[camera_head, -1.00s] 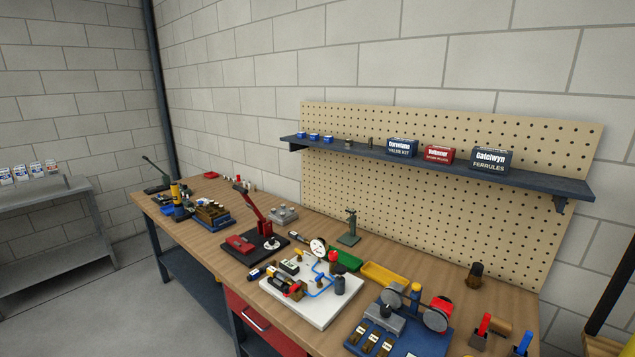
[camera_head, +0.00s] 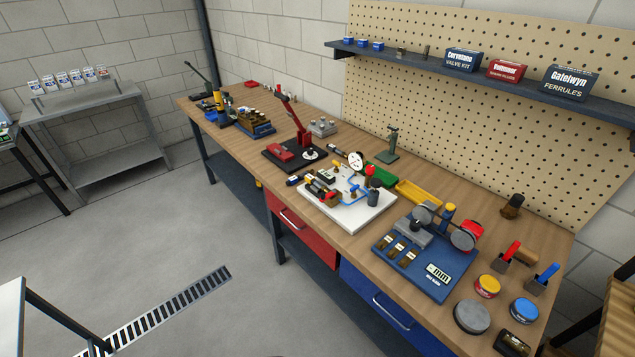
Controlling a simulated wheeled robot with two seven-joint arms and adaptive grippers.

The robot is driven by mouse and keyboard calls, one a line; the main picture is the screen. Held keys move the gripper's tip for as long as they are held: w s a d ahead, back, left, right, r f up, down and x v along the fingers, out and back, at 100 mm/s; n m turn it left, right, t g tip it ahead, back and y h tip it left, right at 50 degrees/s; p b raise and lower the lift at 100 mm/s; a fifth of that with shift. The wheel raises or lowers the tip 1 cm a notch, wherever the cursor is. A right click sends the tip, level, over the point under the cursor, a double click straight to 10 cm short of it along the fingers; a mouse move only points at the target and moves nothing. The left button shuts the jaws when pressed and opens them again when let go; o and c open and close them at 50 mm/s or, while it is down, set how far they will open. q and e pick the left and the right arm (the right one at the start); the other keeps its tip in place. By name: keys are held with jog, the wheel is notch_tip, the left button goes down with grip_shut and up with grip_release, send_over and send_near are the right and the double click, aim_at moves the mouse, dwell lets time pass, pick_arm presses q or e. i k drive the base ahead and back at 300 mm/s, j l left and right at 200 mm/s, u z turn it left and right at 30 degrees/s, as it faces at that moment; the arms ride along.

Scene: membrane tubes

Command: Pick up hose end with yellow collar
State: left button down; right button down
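A white board (camera_head: 352,219) on the workbench carries a small assembly with a round gauge (camera_head: 356,159), dark cylindrical fittings and a thin blue hose (camera_head: 349,192). A small yellow part (camera_head: 337,163) shows near the gauge. It is too small to tell whether it is a collar on a hose end. I cannot make out a hose end with a yellow collar for certain. Neither of my grippers is in view.
The long wooden workbench (camera_head: 400,265) is crowded: a red-handled press (camera_head: 301,140), green tray (camera_head: 380,177), yellow tray (camera_head: 418,195), blue fixture (camera_head: 425,270) and several round tins at the near right. The floor (camera_head: 240,245) before it is mostly open. A grey side table (camera_head: 95,140) stands left.

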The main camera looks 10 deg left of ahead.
aim_at(310, 179)
jog(key=i+j+z, duration=0.45)
jog(key=j, duration=0.3)
jog(key=i+j+z, duration=0.2)
jog(key=j, duration=0.25)
